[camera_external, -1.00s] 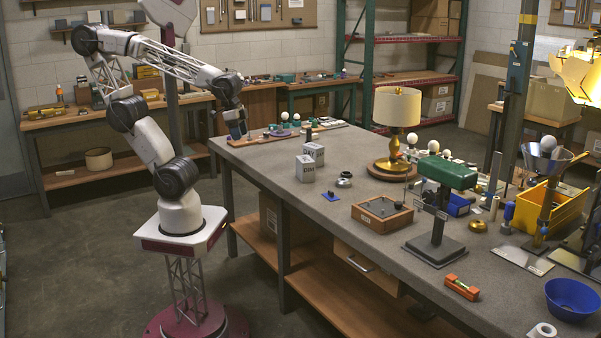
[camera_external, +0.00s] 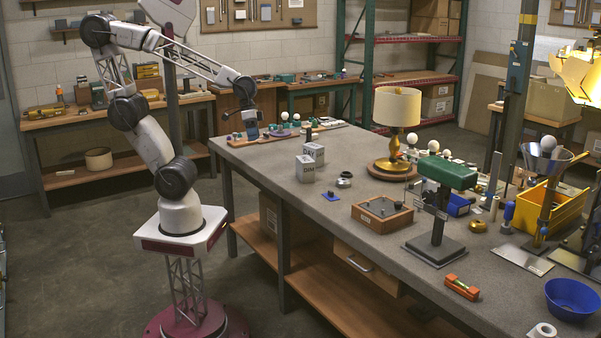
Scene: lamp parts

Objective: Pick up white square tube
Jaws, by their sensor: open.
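My gripper (camera_external: 251,133) is open and points down over the far left end of the grey workbench (camera_external: 290,183), at a wooden board (camera_external: 238,143) with small parts on it. I cannot tell whether it touches anything there. No white square tube can be made out for certain. A small pale upright tube (camera_external: 494,208) stands at the right of the bench, far from my gripper; its cross-section is too small to tell. Any part between my fingers is hidden or too small to see.
Two white lettered boxes (camera_external: 306,168) stand right of my gripper. A brass lamp with a cream shade (camera_external: 397,107) stands mid-bench. Further right are a wooden tray (camera_external: 382,226), a green-topped stand (camera_external: 446,173), a yellow bin (camera_external: 565,205) and a blue bowl (camera_external: 572,298). The bench's front left is clear.

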